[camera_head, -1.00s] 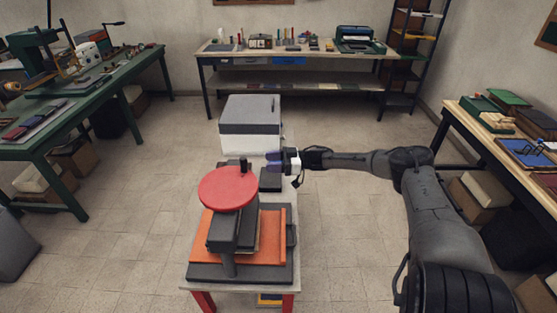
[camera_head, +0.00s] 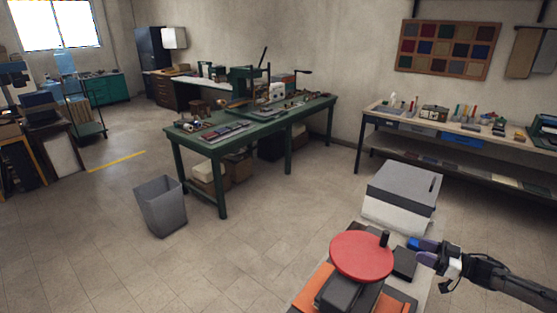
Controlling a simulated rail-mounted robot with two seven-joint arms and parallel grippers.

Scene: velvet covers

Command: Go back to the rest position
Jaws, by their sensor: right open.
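My right gripper (camera_head: 421,251) comes in from the lower right in the head view. Its jaws are open and empty, just right of a small dark block (camera_head: 404,263) on the narrow table. I cannot tell whether it touches the block. My left gripper is not in view. A press with a round red top (camera_head: 362,255) and an orange plate (camera_head: 313,289) stands at the near end of this table, partly cut off by the lower edge. A white and grey box (camera_head: 402,192) stands at the table's far end.
A green workbench (camera_head: 250,130) with tools and small covers stands across the room. A grey waste bin (camera_head: 160,205) stands on the floor in front of it. A long bench (camera_head: 375,118) with supplies runs along the right back wall. The floor at the lower left is clear.

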